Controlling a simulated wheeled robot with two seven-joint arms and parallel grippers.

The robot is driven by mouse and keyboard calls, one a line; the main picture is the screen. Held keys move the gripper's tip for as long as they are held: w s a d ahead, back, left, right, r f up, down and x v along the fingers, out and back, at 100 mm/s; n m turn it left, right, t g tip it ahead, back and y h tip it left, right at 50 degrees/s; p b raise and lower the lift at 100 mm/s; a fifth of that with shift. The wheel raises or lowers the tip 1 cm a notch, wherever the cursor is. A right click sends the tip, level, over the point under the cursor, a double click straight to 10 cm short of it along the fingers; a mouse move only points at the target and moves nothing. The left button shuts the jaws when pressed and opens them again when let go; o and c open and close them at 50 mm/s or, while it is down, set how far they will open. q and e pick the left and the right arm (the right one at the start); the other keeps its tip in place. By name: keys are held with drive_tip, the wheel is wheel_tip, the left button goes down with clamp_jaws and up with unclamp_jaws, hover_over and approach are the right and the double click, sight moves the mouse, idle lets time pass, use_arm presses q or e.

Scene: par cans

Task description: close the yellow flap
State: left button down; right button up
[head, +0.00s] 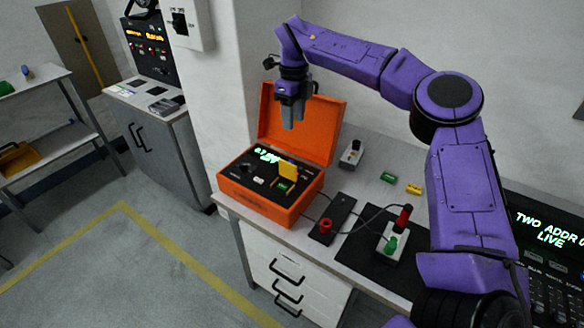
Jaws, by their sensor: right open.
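The yellow flap (288,170) stands raised on the black panel inside the open orange case (262,207). A small green-lit part (283,187) shows at its foot. The case lid is up behind the panel. My right gripper (292,119) is open and empty. It points down and shows in front of the raised lid, above the flap and apart from it. My left gripper is not in view.
The case sits at the left end of a bench (360,180). To its right are a red-knobbed black box (325,226), a joystick unit (392,243) with cables, a small switch box (351,154) and green and yellow blocks. A console (548,235) stands far right.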

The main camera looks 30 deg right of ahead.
drive_tip(key=b, duration=0.4)
hover_over(292, 162)
wheel_tip(292, 162, down, 5)
use_arm(q)
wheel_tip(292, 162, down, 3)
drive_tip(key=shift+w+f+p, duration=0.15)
drive_tip(key=shift+p, duration=0.8)
use_arm(e)
wheel_tip(292, 162, down, 10)
drive_tip(key=shift+a+f, duration=0.1)
drive_tip(key=shift+f, duration=0.05)
clamp_jaws()
